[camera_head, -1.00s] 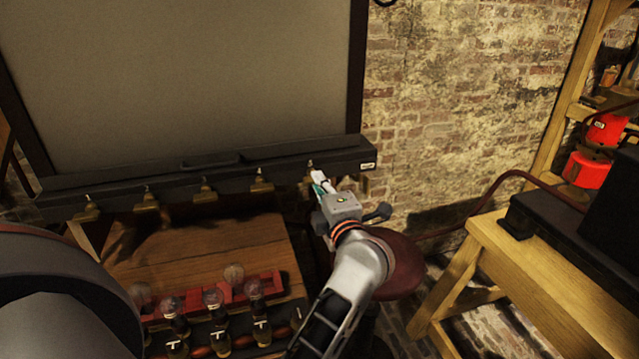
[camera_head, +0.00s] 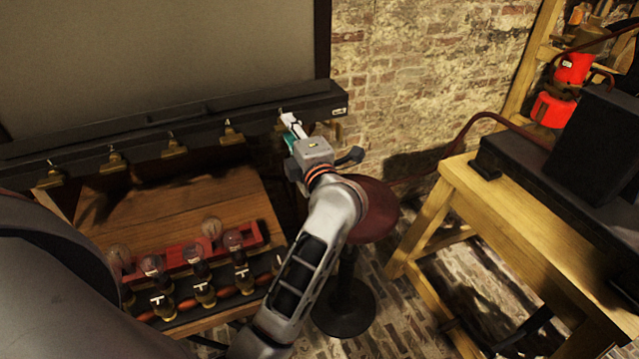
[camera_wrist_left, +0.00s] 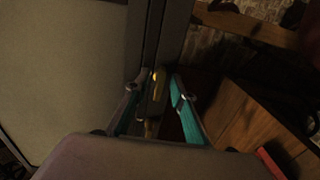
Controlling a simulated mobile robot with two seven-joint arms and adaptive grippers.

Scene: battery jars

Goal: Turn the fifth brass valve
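Several small brass valves hang in a row under a dark bar (camera_head: 85,142) below a large grey panel. One brass valve (camera_head: 231,133) shows just left of my left gripper (camera_head: 287,122), which is at the right end of the row. The gripper largely hides the rightmost valve in the head view. In the left wrist view, that brass valve (camera_wrist_left: 155,90) lies between the two teal-padded fingers of my left gripper (camera_wrist_left: 156,92). The fingers stand apart, and I see no clear contact with the valve. My right gripper is not in view.
A wooden table (camera_head: 235,205) below the bar holds a red rack with glass bulbs (camera_head: 197,255). A round dark-red stool (camera_head: 375,208) stands behind my left arm. A wooden bench (camera_head: 465,200) with a black box is at right, before a brick wall.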

